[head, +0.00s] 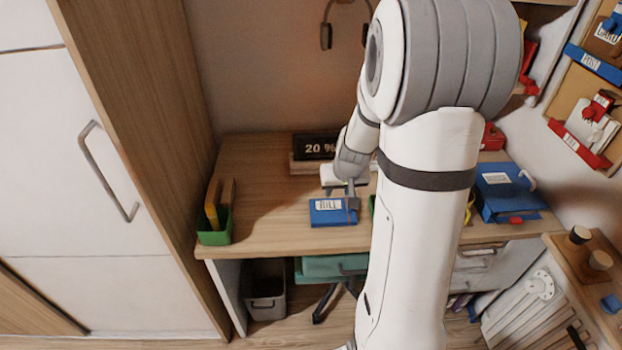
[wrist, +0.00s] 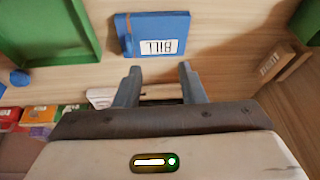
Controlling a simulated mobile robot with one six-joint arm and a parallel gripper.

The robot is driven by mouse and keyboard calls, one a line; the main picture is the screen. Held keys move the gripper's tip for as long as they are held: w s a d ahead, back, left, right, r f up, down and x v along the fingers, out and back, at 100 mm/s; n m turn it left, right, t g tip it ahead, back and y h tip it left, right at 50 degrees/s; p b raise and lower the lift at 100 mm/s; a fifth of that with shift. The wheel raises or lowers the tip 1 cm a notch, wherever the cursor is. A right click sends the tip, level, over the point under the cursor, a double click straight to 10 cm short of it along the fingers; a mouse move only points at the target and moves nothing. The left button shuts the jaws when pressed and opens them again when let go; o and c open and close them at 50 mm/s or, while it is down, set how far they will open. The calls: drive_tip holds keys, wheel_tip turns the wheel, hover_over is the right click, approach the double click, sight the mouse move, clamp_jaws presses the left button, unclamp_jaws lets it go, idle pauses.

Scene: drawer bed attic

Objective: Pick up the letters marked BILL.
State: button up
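The letters marked BILL (head: 328,212) are a flat blue block with a white label, lying near the front edge of the wooden desk. In the wrist view the blue letters (wrist: 160,35) lie just beyond the fingertips, with the label upside down. My gripper (head: 341,193) is over the desk just behind the letters. In the wrist view my gripper (wrist: 161,76) has its two fingers spread apart, with nothing between them. I cannot tell the exact height of the fingers above the desk.
A green holder (head: 214,228) stands at the desk's left front. A black 20 % display (head: 316,147) is at the back. A blue box (head: 507,192) sits on the right. The wrist view shows green trays (wrist: 92,40) beside the letters. Desk left of the letters is clear.

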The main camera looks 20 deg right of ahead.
sight(333, 209)
drive_tip(key=shift+m+h, duration=0.4)
drive_tip(key=shift+m, duration=0.1)
drive_tip(key=w+d+f, duration=0.2)
drive_tip(key=f, duration=0.2)
drive_tip(key=w+d+f+b, duration=0.1)
drive_tip(key=d+f, duration=0.1)
drive_tip(key=f, duration=0.2)
drive_tip(key=w+d+f+b, duration=0.1)
drive_tip(key=w+d+f, duration=0.1)
drive_tip(key=f, duration=0.3)
drive_tip(key=shift+w+d+f, duration=0.1)
drive_tip(key=shift+w+d, duration=0.2)
drive_tip(key=shift+w, duration=0.05)
drive_tip(key=shift+c, duration=0.3)
clamp_jaws()
